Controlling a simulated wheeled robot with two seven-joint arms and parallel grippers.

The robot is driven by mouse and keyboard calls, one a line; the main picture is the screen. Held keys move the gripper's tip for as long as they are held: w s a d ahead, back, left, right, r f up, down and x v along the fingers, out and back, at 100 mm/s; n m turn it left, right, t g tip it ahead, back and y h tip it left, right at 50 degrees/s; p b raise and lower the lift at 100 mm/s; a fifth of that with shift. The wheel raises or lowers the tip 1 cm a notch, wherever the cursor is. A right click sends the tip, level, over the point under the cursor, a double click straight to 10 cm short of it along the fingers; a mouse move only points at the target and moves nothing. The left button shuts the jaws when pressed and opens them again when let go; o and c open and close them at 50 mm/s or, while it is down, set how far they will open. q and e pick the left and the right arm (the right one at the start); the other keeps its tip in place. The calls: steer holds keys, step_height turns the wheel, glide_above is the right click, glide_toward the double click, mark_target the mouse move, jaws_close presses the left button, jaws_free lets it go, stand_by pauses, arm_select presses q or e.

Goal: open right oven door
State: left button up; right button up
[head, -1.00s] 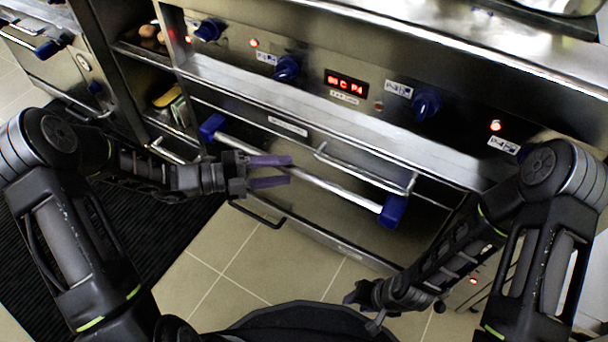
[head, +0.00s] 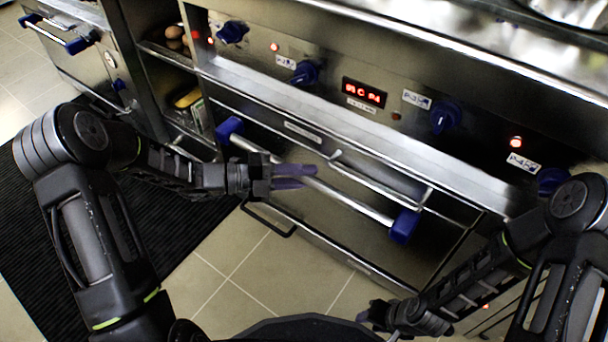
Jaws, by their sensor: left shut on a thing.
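The oven door (head: 330,225) is a steel front with a long bar handle (head: 345,201) between two blue end mounts. My left gripper (head: 298,177) reaches in from the left, and its two purple fingers are at the bar, one on each side of it, shut on the handle near its left-middle part.
A control panel with blue knobs (head: 305,73) and a red display (head: 364,93) runs above the door. A thin metal rail (head: 375,180) sits just above the handle. Open shelves (head: 188,100) stand at the left. Tiled floor (head: 260,285) below is clear, with a dark mat at left.

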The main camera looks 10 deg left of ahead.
arm_select(q)
jaws_close()
steer(key=shift+s+f, duration=0.1)
stand_by(0.8)
